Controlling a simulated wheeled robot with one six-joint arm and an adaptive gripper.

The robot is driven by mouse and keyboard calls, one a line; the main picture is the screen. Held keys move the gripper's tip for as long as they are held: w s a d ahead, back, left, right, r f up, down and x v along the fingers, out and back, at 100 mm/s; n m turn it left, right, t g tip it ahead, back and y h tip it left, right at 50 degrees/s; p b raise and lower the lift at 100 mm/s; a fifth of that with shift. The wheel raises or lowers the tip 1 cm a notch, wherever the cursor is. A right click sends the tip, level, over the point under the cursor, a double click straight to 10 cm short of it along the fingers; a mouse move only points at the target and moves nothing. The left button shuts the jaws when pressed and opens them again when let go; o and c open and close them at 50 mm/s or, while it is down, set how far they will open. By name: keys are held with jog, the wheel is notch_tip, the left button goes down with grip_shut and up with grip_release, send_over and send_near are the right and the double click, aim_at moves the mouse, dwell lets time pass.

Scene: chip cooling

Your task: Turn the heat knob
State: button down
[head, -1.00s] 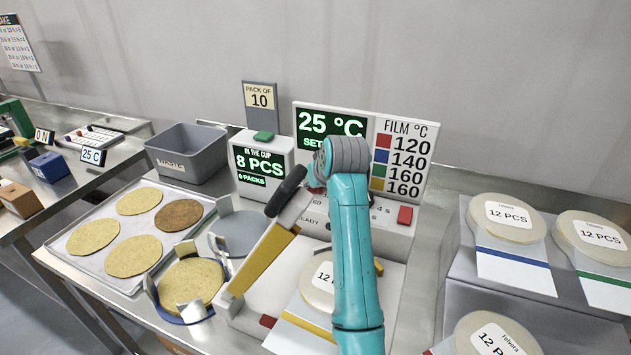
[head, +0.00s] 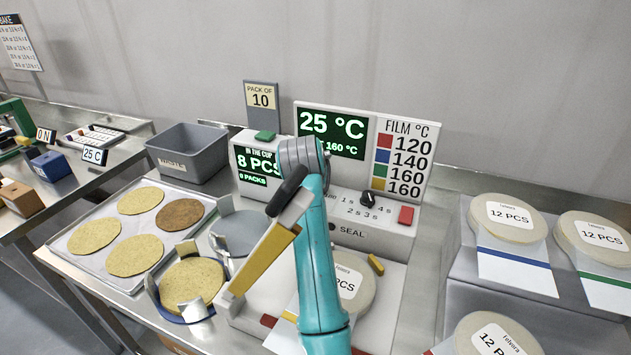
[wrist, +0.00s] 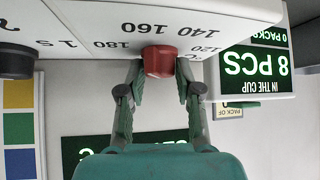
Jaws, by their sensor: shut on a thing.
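The heat knob (wrist: 159,58) is a small red knob on the sealer's white front panel (wrist: 92,22), seen in the wrist view. Printed numbers 120, 140, 160 and 180 surround it. My gripper (wrist: 160,68) is shut on the knob, one finger on each side. In the head view my teal arm hides the knob and the gripper. The sealer's green display (head: 332,133) there reads 25 °C, with a partly covered lower line ending in 160 °C. A film chart (head: 403,158) beside it lists red 120, blue 140, green 160 and yellow 160.
A black time knob (head: 367,198) and a red button (head: 406,215) sit right of my arm. A raised yellow sealing bar (head: 262,258) with a black handle stands close at left. A 12 PCS pack (head: 352,285) lies under my arm. The counter (head: 428,265) has a bare strip at right.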

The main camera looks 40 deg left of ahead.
jog(key=shift+m, duration=0.4)
jog(key=c, duration=1.1)
grip_release()
jog(key=shift+o, duration=0.2)
